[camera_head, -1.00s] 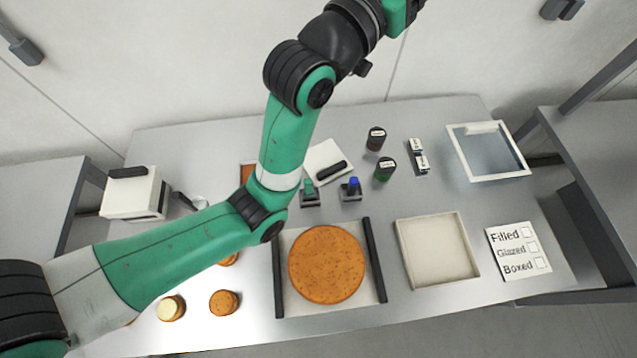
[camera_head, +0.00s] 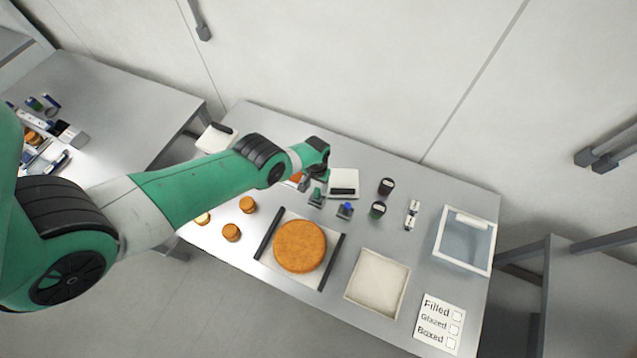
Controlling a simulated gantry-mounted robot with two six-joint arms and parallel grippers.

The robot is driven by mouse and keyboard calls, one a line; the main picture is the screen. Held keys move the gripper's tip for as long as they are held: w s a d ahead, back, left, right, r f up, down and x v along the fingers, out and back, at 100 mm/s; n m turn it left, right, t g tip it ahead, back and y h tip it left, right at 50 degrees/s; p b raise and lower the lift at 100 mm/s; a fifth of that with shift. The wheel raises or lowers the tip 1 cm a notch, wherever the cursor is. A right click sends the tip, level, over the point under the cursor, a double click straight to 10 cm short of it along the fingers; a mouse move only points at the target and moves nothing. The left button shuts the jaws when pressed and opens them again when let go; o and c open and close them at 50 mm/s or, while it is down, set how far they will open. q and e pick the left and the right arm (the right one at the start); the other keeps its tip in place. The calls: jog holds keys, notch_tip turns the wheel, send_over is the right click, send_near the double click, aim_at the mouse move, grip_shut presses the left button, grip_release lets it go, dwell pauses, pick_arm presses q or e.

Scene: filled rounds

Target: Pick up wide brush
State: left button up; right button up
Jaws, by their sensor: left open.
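Two small tools stand in dark holders near the middle of the table, one with a green top (camera_head: 316,194) and one with a blue top (camera_head: 346,207). I cannot tell which of them, if either, is the wide brush. My left gripper (camera_head: 321,176) is open, small in the head view, just behind the green-topped tool. Its fingers are hard to make out, and I cannot tell whether they touch anything. My right gripper is not in view.
A large orange-brown round (camera_head: 300,246) lies on a board between dark rails. An empty cream tray (camera_head: 403,290), a checklist card (camera_head: 440,322) and a clear bin (camera_head: 492,242) are on the right. Two dark jars (camera_head: 386,186) (camera_head: 378,209) stand behind. Small rounds (camera_head: 232,232) lie left.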

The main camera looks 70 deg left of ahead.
aim_at(317, 195)
pick_arm(q)
notch_tip(317, 195, down, 8)
jog(key=b, duration=0.6)
jog(key=shift+r+b, duration=0.2)
jog(key=shift+b, duration=0.2)
jog(key=shift+r, duration=0.2)
grip_shut()
